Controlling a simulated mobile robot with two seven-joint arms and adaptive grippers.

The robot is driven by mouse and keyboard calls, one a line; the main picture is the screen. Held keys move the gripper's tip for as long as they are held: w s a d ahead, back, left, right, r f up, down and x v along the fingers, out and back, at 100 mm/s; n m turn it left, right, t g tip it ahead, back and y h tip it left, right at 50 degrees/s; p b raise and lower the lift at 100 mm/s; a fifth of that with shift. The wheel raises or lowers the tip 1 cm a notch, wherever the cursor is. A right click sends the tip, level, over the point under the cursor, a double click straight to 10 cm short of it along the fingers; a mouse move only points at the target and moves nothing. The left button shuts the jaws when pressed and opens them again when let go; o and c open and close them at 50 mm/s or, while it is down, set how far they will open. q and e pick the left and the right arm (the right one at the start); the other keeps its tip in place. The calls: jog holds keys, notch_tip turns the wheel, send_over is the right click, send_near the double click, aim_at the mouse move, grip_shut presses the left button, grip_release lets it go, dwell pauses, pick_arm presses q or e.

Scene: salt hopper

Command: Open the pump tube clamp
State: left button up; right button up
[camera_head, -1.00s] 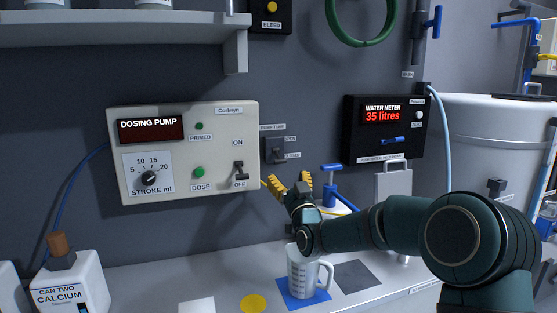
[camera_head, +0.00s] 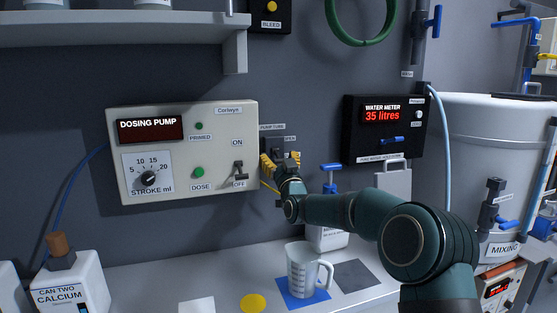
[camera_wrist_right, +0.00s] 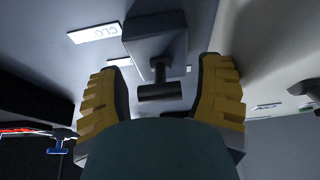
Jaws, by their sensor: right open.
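The pump tube clamp (camera_head: 273,148) is a dark box on the wall to the right of the dosing pump panel, under a "PUMP TUBE" label. In the right wrist view its body (camera_wrist_right: 155,38) shows at the top, with a short dark T-shaped lever (camera_wrist_right: 160,90) sticking out. My right gripper (camera_head: 280,163) is open at the clamp and partly hides it in the head view. In the right wrist view the gripper's yellow-padded fingers (camera_wrist_right: 163,95) stand on either side of the lever, with gaps visible. My left gripper is not in view.
The dosing pump panel (camera_head: 190,112) is close to the gripper's left, with its ON/OFF switch (camera_head: 240,172). The water meter box (camera_head: 383,146) is to the right. A measuring jug (camera_head: 301,272) stands on a blue mat (camera_head: 290,299) on the bench below.

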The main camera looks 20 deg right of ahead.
jog(key=c, duration=0.9)
grip_shut()
jog(key=shift+f, duration=0.1)
